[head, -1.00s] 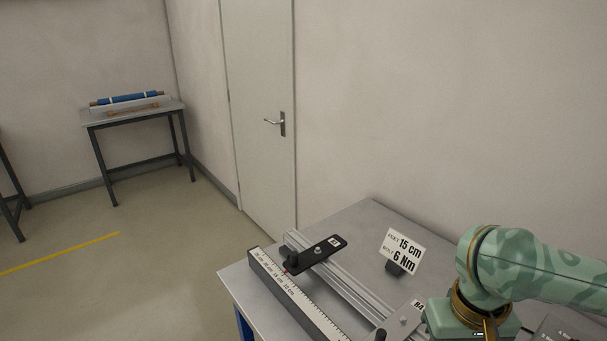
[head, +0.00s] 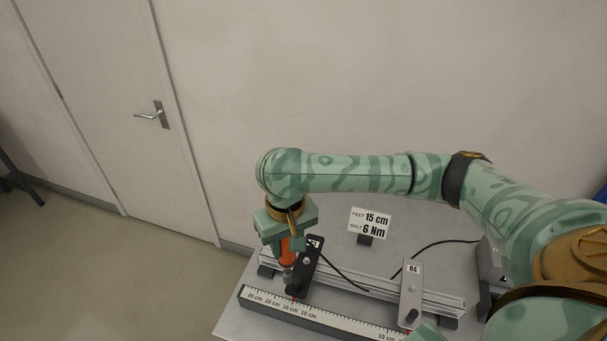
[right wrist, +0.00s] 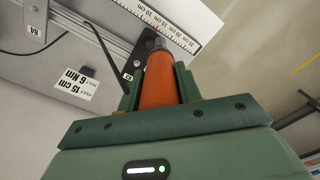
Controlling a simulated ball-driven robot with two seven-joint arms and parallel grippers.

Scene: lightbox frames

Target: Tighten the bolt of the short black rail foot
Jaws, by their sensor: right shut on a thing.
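The short black rail foot (head: 301,277) lies across the silver rail (head: 345,278), its lower end close to the ruler. A silver bolt head (head: 307,261) shows on it. My right gripper (head: 289,239) is shut on the orange handle (head: 287,252) of a tool with a grey tip (head: 288,277). The tool points down at the foot's left side near the ruler. In the right wrist view, the orange handle (right wrist: 159,82) sits between the fingers and its grey tip (right wrist: 159,43) overlaps the black foot (right wrist: 138,58). I cannot tell whether the tip is seated on a bolt.
A sign (head: 370,224) reads feet 15 cm, bolt 6 Nm. A grey foot (head: 411,288) marked R4 stands right on the rail. The ruler (head: 315,316) runs along the front. Black cable (head: 433,246) crosses the bench (head: 240,320). A dark box stands at right (head: 492,270).

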